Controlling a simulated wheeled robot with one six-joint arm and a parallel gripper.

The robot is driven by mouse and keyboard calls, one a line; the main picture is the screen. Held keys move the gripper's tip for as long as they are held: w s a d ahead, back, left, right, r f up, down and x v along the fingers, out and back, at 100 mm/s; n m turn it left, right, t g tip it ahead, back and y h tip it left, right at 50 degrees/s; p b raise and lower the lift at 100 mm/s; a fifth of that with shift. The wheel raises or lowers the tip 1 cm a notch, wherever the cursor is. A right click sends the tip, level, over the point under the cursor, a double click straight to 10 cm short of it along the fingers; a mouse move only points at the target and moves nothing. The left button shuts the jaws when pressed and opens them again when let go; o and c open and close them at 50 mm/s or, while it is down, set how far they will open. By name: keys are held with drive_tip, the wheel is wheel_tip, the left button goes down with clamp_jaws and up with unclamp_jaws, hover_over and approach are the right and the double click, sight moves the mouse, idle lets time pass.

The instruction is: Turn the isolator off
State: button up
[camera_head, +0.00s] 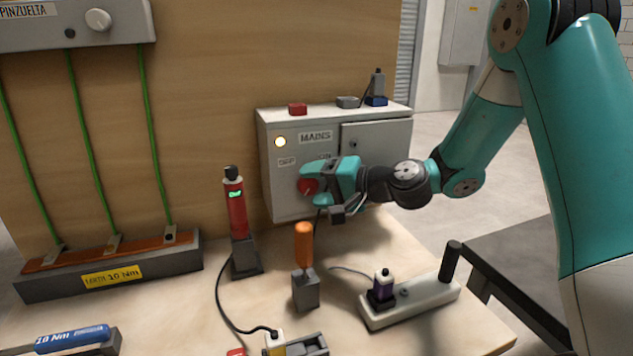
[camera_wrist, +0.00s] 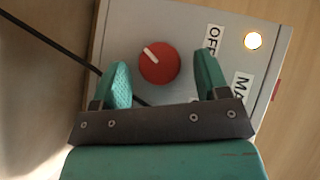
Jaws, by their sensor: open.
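The isolator is a red round knob (camera_wrist: 159,63) with a white pointer line, on the front of a grey box (camera_head: 285,190) labelled MAINS. In the head view the red knob (camera_head: 308,186) is partly hidden by my gripper (camera_head: 325,188). In the wrist view my gripper (camera_wrist: 163,80) is open, its two teal fingers on either side of the knob with gaps to it. The OFF label (camera_wrist: 212,38) is near the right finger. The white line points up and left in that view, not clearly at OFF. A round lamp (camera_wrist: 252,41) on the box is lit.
A red tester (camera_head: 234,205) and an orange-handled screwdriver (camera_head: 303,243) stand upright in holders in front of the box. A white strip (camera_head: 410,302) lies at right. A black cable (camera_wrist: 50,42) runs beside the box. Small items sit on the box top.

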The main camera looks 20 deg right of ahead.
drive_tip(key=shift+w+a, duration=0.15)
drive_tip(key=shift+w, duration=0.05)
drive_tip(key=c, duration=0.9)
